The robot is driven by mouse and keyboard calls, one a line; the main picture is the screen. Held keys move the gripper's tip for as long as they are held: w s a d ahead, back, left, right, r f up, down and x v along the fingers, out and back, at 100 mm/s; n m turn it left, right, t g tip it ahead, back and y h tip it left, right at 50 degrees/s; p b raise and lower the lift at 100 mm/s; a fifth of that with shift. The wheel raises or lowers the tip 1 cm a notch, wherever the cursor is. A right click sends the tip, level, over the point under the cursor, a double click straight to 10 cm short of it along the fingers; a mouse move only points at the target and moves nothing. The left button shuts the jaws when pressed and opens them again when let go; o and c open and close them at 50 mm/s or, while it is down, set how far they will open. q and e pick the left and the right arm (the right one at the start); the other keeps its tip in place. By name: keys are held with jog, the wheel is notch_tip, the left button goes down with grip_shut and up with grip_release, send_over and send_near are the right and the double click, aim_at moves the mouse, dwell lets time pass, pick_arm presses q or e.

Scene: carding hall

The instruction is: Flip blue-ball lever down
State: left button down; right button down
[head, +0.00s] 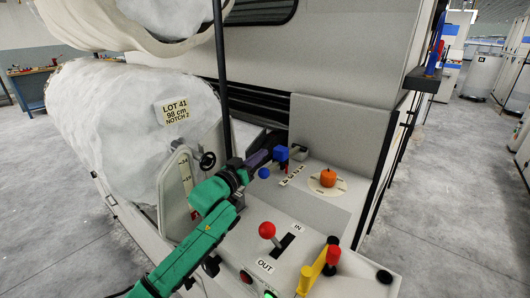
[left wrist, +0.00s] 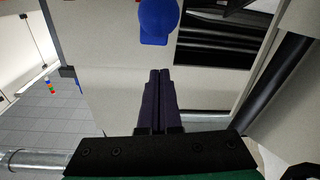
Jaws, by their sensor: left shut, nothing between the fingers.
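The blue ball (head: 264,173) shows in the head view at the back left of the pale control panel. A blue block (head: 281,153) stands just behind and to the right of it. In the left wrist view the blue ball (left wrist: 158,16) is at the top, beyond the fingertips. The lever's arm cannot be made out clearly. My left gripper (head: 270,150) reaches in close by the blue block, its dark fingers together and empty. Its shut fingers (left wrist: 160,72) point toward the blue ball, with a gap showing in the picture. My right gripper is not in view.
On the panel are a red-ball lever (head: 267,230) in an IN/OUT slot, an orange knob (head: 328,177) on a round dial, and a yellow piece (head: 314,272) with a red knob (head: 333,254). A black post (head: 222,70) and white roll (head: 125,110) stand left.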

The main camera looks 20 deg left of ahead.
pick_arm(q)
jog(key=shift+s+a+f, duration=0.1)
jog(key=shift+s+f, duration=0.1)
jog(key=shift+f, duration=0.4)
jog(key=shift+s+a+f, duration=0.1)
jog(key=shift+s+f, duration=0.1)
jog(key=shift+f, duration=0.35)
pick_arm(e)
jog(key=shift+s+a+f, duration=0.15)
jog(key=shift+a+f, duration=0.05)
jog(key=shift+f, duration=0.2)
pick_arm(q)
jog(key=shift+d, duration=0.1)
